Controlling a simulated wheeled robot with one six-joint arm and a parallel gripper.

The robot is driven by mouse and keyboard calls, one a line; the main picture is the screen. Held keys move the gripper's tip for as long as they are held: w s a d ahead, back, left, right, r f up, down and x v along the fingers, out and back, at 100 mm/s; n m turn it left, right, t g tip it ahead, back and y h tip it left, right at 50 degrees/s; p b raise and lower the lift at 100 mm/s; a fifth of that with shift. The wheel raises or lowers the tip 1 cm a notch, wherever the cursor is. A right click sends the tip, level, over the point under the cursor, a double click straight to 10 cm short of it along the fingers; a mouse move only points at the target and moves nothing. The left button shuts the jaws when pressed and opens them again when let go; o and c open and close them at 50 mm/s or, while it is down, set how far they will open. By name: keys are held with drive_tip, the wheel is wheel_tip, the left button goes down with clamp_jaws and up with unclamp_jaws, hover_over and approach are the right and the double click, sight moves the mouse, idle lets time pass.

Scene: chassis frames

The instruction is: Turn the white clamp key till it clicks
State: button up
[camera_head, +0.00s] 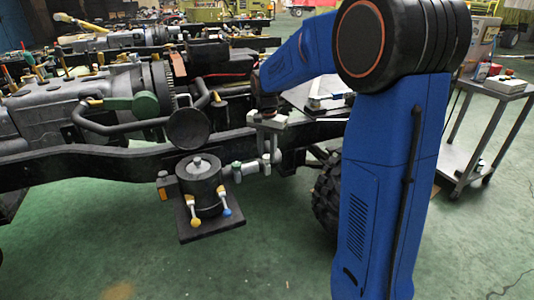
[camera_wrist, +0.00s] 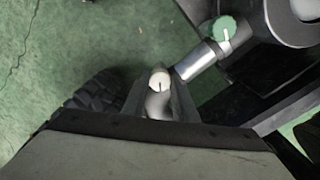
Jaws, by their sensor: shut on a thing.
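The white clamp key (camera_wrist: 159,78) shows in the wrist view as a small round white top with a dark line on it. It sits between the two fingers of my gripper (camera_wrist: 158,98), which are shut on it. Part of the key is hidden between the fingers. In the head view my gripper (camera_head: 266,143) points down at the pipe end beside the dark chassis rail. The key cannot be told apart clearly there.
A grey pipe with a green knob (camera_wrist: 224,28) runs up and right from the key. A black canister (camera_head: 200,185) with yellow and blue taps stands left of my gripper. A tyre (camera_head: 327,195) is close on the right. Green floor in front is open.

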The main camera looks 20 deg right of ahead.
sight(267, 157)
drive_tip(key=shift+m, duration=0.7)
drive_tip(key=o, duration=1.1)
drive_tip(key=shift+c, duration=0.2)
wheel_tip(267, 157, up, 18)
drive_tip(key=shift+f, duration=0.25)
drive_tip(key=shift+s, duration=0.1)
drive_tip(key=s+a+f+n+t, duration=0.1)
drive_tip(key=s+f+n, duration=0.2)
drive_tip(key=s, duration=0.8)
drive_tip(key=s+a+f+n+t, duration=0.1)
drive_tip(key=s+f+n, duration=0.3)
drive_tip(key=s, duration=0.7)
drive_tip(key=s+a+f+n+t, duration=0.1)
drive_tip(key=s+f+n+t, duration=0.1)
drive_tip(key=s+f+n, duration=0.2)
drive_tip(key=s+f, duration=0.3)
drive_tip(key=s, duration=0.4)
drive_tip(key=shift+s+a+t, duration=0.35)
drive_tip(key=shift+s+t, duration=0.05)
